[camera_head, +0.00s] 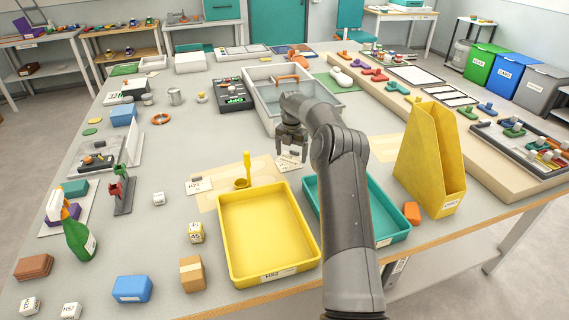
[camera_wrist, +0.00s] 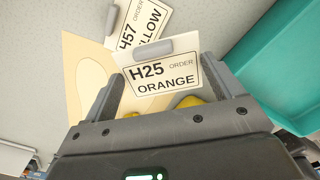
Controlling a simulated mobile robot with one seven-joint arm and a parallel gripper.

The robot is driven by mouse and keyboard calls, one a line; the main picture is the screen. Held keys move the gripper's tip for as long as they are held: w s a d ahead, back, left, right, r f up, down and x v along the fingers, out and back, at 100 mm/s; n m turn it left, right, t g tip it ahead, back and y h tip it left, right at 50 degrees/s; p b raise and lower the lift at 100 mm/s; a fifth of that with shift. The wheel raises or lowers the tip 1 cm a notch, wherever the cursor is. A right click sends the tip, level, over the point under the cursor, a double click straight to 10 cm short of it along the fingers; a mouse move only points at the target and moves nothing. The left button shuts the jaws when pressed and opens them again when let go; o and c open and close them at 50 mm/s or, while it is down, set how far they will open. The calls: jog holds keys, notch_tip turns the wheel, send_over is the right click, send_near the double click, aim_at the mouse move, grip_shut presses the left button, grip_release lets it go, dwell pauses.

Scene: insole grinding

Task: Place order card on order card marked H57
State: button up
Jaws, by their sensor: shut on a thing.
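My gripper (camera_head: 290,140) holds a white order card (camera_head: 291,161) above the table, at the right end of the tan sheet. In the wrist view this card (camera_wrist: 153,75) reads H25 ORDER ORANGE and has a grey tab at its top edge. It sits between the fingers of my gripper (camera_wrist: 162,67). In the head view a white card (camera_head: 199,185) lies flat left of my gripper.
A yellow tray (camera_head: 228,245) and a teal tray (camera_head: 398,233) stand nearer than the cards. A yellow cup with an upright handle (camera_head: 241,183) stands between the lying card and my gripper. A grey bin (camera_head: 262,108) is behind. A yellow file holder (camera_head: 432,155) rises at right.

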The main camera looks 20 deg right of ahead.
aim_at(284, 156)
jog(key=shift+w+a+f, duration=0.85)
jog(key=shift+w+a, duration=0.05)
jog(key=shift+a, duration=0.15)
jog(key=shift+f, duration=2)
jog(key=shift+f, duration=0.1)
jog(key=o, duration=0.8)
